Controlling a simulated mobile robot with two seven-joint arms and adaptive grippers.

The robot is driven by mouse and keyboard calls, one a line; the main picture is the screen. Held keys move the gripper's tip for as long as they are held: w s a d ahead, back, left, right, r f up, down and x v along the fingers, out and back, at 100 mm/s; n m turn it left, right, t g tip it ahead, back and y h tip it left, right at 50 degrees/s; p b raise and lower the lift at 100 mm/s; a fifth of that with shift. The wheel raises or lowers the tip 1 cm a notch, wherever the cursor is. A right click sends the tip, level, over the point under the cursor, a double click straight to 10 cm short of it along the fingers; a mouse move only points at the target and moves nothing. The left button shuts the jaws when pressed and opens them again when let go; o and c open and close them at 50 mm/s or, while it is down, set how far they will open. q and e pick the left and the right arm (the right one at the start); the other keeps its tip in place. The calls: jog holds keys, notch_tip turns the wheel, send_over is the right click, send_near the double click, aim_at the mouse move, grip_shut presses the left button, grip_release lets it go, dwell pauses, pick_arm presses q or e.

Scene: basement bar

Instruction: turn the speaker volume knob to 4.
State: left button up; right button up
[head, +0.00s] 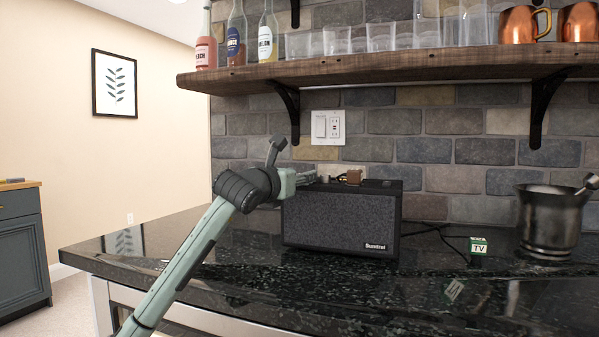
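The black speaker (341,219) with a grey grille stands on the dark stone counter, against the brick wall. My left arm comes in from the lower left, and its green wrist passes in front of the speaker's upper left corner. My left gripper (325,180) is at the speaker's top edge and partly hidden by my wrist. A small brown-tan piece (354,177) shows at the top of the speaker beside the gripper; I cannot tell whether it is the knob. No number scale is readable. Whether the fingers are open or shut is not clear. My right gripper is not in view.
A wooden shelf (390,68) with bottles, glasses and copper mugs hangs above. The counter's front (330,290) is clear.

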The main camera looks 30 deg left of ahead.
pick_arm(q)
jog(key=shift+w, duration=0.3)
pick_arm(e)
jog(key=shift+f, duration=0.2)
pick_arm(q)
grip_shut()
jog(key=shift+f+h, duration=0.1)
jog(key=shift+h, duration=0.2)
